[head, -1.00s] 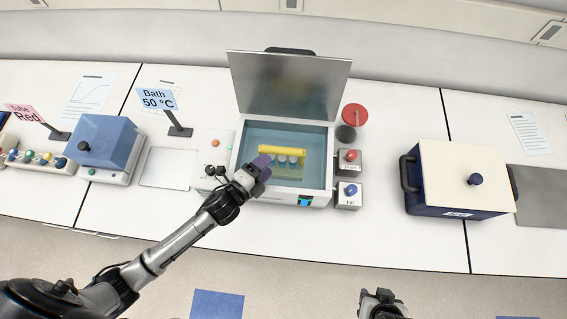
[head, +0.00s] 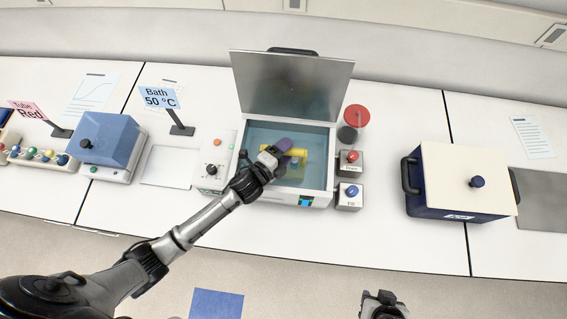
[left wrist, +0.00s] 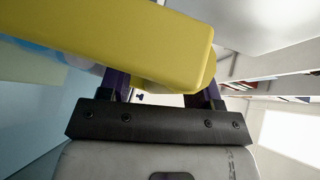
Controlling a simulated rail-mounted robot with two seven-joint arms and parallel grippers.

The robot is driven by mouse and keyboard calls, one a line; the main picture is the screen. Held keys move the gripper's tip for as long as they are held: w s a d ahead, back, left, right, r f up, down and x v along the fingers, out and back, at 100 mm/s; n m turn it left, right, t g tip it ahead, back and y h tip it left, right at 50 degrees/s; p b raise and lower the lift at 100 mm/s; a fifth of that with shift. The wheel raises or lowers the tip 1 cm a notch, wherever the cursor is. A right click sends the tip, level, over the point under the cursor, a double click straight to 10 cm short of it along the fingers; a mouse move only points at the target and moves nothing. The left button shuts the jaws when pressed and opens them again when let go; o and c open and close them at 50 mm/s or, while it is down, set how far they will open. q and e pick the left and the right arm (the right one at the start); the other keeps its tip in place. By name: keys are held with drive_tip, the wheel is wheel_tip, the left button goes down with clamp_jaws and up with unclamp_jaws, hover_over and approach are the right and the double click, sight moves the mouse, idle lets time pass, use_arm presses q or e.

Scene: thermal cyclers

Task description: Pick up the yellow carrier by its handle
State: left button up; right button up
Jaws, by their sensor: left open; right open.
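The yellow carrier (head: 299,152) is inside the open water bath (head: 262,133), mostly hidden behind my left gripper in the head view. My left gripper (head: 287,152) is over the bath at the carrier, with its purple fingers open. In the left wrist view a large yellow bar (left wrist: 150,40) of the carrier lies across the fingers of the left gripper (left wrist: 165,88), close to them. I cannot tell whether they touch it. My right gripper (head: 383,296) is at the bottom edge of the head view, open and far from the bath.
The bath's raised lid (head: 292,85) stands behind it. Boxes with a red knob (head: 350,157) and a blue knob (head: 351,192) stand right of the bath. A control box (head: 213,168) is left of it, and a dark blue box with a cream lid (head: 458,180) stands further right.

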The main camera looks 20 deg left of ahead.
use_arm(q)
drive_tip(key=shift+c, duration=0.2)
clamp_jaws()
idle(0.3)
